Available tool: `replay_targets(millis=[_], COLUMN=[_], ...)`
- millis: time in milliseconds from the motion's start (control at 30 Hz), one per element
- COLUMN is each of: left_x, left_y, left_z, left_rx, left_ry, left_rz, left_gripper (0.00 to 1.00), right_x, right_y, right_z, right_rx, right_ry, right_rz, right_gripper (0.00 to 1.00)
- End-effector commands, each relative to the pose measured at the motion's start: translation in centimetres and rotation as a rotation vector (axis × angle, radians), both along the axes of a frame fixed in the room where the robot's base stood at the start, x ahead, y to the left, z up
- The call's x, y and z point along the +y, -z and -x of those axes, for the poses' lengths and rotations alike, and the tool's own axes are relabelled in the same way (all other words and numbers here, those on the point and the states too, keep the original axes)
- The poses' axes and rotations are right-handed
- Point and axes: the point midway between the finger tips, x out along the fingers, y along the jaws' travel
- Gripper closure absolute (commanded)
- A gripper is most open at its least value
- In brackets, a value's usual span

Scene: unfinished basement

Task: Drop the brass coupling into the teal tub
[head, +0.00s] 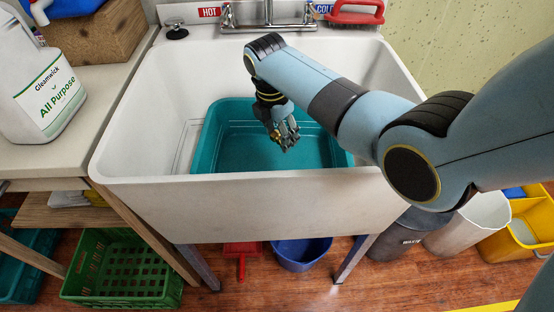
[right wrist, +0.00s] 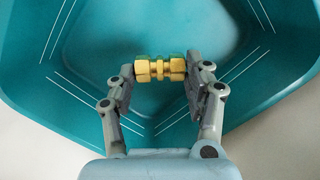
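The brass coupling (right wrist: 160,69) lies crosswise between the fingertips of my right gripper (right wrist: 160,80), one end against each finger. In the head view my right gripper (head: 285,137) hangs over the teal tub (head: 205,150), with a small brass patch of the coupling (head: 275,135) showing by its fingers. The tub stands inside the white sink; its blue-green floor and walls also fill most of the right wrist view (right wrist: 60,100). The coupling appears held above the tub floor. My left gripper is not in view.
The white sink (head: 240,200) has a faucet (head: 268,14) and a red brush (head: 356,12) at its back edge. A white cleaner jug (head: 45,95) stands on the counter at left. A green crate (head: 120,270) and a blue bucket (head: 300,254) are on the floor below.

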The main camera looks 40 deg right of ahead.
Motion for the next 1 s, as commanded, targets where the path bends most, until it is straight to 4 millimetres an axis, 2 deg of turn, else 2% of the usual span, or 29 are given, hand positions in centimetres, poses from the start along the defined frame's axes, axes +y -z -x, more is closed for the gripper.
replay_targets(millis=[33,167,433,533,1000], left_x=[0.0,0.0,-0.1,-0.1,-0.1], left_y=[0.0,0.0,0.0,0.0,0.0], left_z=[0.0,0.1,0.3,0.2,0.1], left_rx=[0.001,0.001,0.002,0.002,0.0], left_ry=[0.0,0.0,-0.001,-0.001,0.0], left_rz=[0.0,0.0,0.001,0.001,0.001], left_gripper=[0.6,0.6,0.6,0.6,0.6], right_x=[0.0,0.0,0.0,0.1,1.5], right_y=[0.0,0.0,-0.1,-0.9,-10.2], right_z=[0.0,0.0,0.0,-0.1,0.1], right_rx=[0.0,0.0,0.0,-0.002,-0.003], right_ry=[0.0,0.0,0.0,0.0,0.0], right_rz=[0.0,0.0,0.0,0.0,0.001], right_gripper=[0.4,0.24,0.24,0.24,0.24])
